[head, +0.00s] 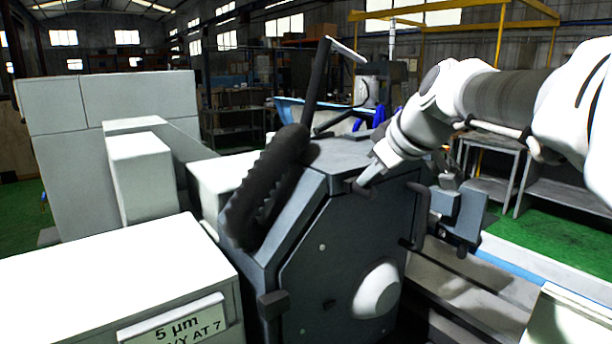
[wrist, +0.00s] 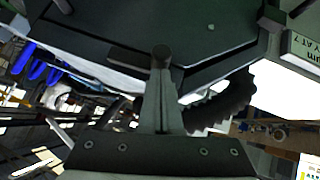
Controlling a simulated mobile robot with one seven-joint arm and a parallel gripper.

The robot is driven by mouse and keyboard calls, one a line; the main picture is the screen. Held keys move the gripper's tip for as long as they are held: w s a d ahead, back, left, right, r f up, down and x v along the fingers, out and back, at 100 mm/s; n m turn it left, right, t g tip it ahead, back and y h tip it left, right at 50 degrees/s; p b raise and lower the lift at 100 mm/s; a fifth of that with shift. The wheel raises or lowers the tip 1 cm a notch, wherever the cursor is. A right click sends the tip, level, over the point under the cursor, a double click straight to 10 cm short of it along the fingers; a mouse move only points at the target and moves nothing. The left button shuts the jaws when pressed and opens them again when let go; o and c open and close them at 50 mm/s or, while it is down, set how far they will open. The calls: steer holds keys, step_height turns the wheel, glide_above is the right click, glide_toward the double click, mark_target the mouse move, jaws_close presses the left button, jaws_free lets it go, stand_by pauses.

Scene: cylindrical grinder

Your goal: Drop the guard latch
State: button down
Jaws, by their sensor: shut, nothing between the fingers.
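The dark grinding wheel guard (head: 335,255) stands in the middle of the head view, with a round pale boss on its front face. A small dark bar (head: 359,188), which looks like the guard latch, sticks out near the top edge of that face. My gripper (head: 368,182) comes down from the upper right, its fingertips at this bar. In the wrist view my gripper (wrist: 162,65) is shut, its narrow fingers pointing up at the guard. A dark bar (wrist: 130,58) with a rounded end lies at the tips. I cannot tell whether they touch it.
A black ribbed bellows-like piece (head: 265,185) and an upright lever (head: 318,80) stand left of the latch. A dark bent handle (head: 418,218) is to its right. A white box with a sign (head: 175,325) fills the lower left. Open air lies above the guard.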

mark_target(365, 195)
steer(key=shift+a+f+b, duration=0.1)
steer(key=shift+f+b, duration=0.2)
steer(key=shift+b, duration=0.2)
steer(key=f+b, duration=0.1)
steer(key=b, duration=0.1)
steer(key=f+n+t+h+b, duration=0.1)
steer(key=b, duration=0.2)
steer(key=f+t+h+b, duration=0.1)
steer(key=b, duration=0.1)
steer(key=shift+s+a+n, duration=0.2)
steer(key=shift+a+n, duration=0.05)
steer(key=shift+n, duration=0.05)
steer(key=w+d+f+n+t+h+b, duration=0.2)
steer(key=d+f+n+t+h+b, duration=0.2)
steer(key=b, duration=2.2)
steer(key=shift+w+f+n+t, duration=0.35)
steer(key=shift+f+n+t, duration=0.7)
steer(key=shift+f, duration=0.75)
steer(key=shift+d, duration=0.1)
steer(key=shift+f, duration=0.1)
